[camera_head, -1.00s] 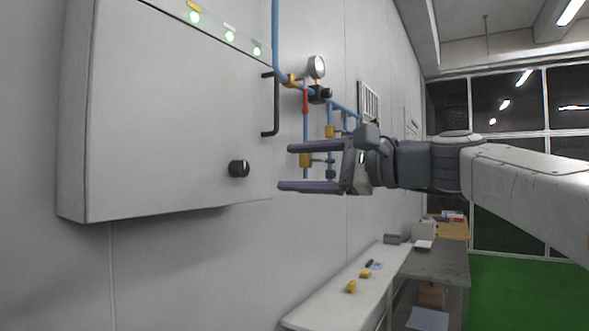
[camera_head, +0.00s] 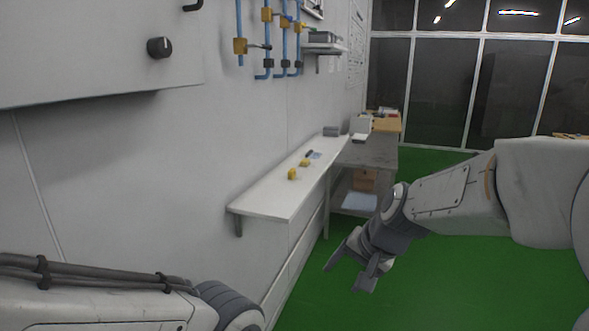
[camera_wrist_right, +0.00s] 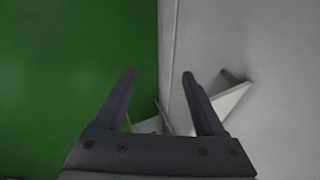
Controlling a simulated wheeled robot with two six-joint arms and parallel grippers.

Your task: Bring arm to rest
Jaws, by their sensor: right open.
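My right gripper (camera_head: 346,272) hangs low at the right of the head view, pointing down and to the left over the green floor. It is open and empty, with its two fingers spread. In the right wrist view the fingers (camera_wrist_right: 160,90) are apart with nothing between them but floor and wall behind. My left arm (camera_head: 110,303) shows at the lower left of the head view. Its gripper is out of the frame.
A grey cabinet (camera_head: 90,50) with a black knob (camera_head: 159,47) is on the wall at upper left. Blue pipes (camera_head: 268,45) run beside it. A white shelf (camera_head: 270,195) holds small yellow parts (camera_head: 292,174). A grey workbench (camera_head: 370,152) stands behind. The green floor (camera_head: 450,285) is open.

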